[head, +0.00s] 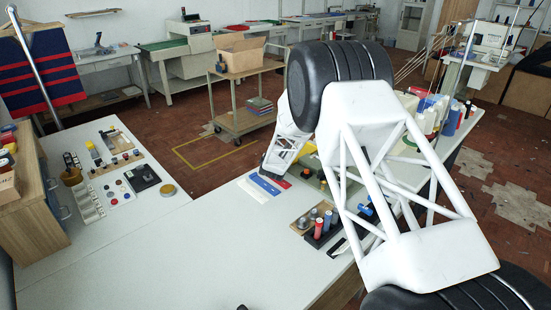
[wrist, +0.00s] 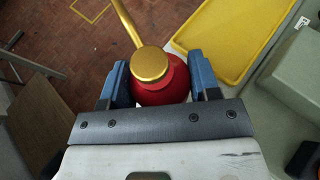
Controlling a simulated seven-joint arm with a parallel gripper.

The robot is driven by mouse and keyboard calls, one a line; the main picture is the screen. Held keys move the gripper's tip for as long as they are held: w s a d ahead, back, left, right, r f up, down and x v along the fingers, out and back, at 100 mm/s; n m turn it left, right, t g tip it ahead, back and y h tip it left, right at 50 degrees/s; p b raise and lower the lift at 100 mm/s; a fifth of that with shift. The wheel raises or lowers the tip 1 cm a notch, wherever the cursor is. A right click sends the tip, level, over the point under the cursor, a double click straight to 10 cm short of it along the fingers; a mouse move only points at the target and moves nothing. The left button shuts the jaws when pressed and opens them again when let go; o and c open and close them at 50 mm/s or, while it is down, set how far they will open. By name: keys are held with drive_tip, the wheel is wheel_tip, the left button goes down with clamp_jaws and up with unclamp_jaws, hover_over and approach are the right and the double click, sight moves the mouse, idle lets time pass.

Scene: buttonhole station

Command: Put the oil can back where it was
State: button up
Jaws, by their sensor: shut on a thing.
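The oil can (wrist: 165,88) is red with a gold cap and a long gold spout that points up and left in the wrist view. My gripper (wrist: 159,84) has its two blue fingers on either side of the red body and is shut on it. Brown floor shows beyond the spout, and a yellow tray (wrist: 232,38) lies to the right of the can. The can's base is hidden, so I cannot tell whether it touches anything. In the head view my arm hides the gripper and the can.
A green box-like thing (wrist: 290,85) stands right of the tray in the wrist view. In the head view, a rack of spools (head: 318,222) and several bottles (head: 440,115) stand near my arm. The grey table (head: 170,250) is bare at front left.

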drive_tip(key=shift+f, duration=0.15)
drive_tip(key=o, duration=1.2)
drive_tip(key=shift+f, duration=0.1)
drive_tip(key=shift+r, duration=0.2)
drive_tip(key=shift+v, duration=6.05)
